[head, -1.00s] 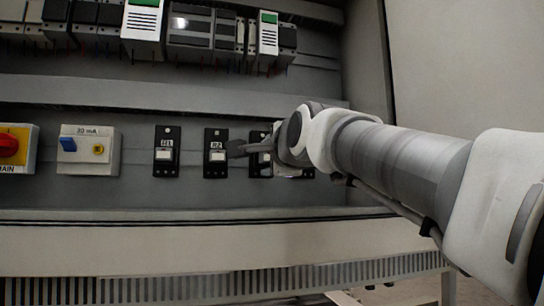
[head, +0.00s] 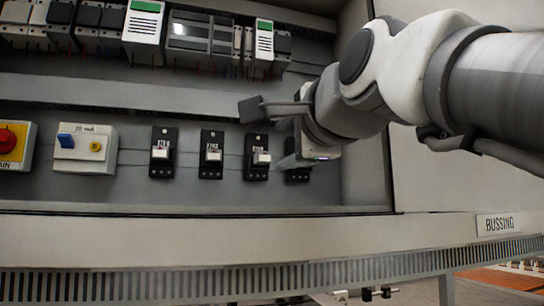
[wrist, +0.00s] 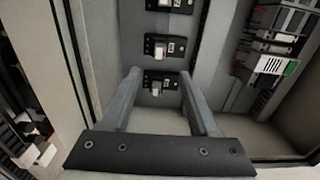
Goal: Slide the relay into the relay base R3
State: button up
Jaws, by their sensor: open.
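The relay base R3 (head: 250,172) is the third black base in the row; its label is too blurred to read. A small white block, seemingly the relay (head: 262,158), sits at its front. I cannot tell how deep it is. In the wrist view a white block (wrist: 171,48) also shows on the middle base. My gripper (head: 268,135) is open and empty, in front of the panel near the third and fourth bases. Its fingers (wrist: 160,75) stand wide apart in the wrist view, with the lowest base showing between them, no finger visibly touching a block.
Bases R1 (head: 160,170) and R2 (head: 210,171) stand to the left, each with a white block. A fourth base (head: 298,176) is partly behind my gripper. A blue-lever breaker (head: 84,148) and red knob (head: 8,140) are farther left. The cabinet side wall (head: 366,180) is close on the right.

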jog(key=shift+b+v, duration=0.3)
jog(key=shift+v, duration=2.05)
jog(key=shift+c, duration=0.2)
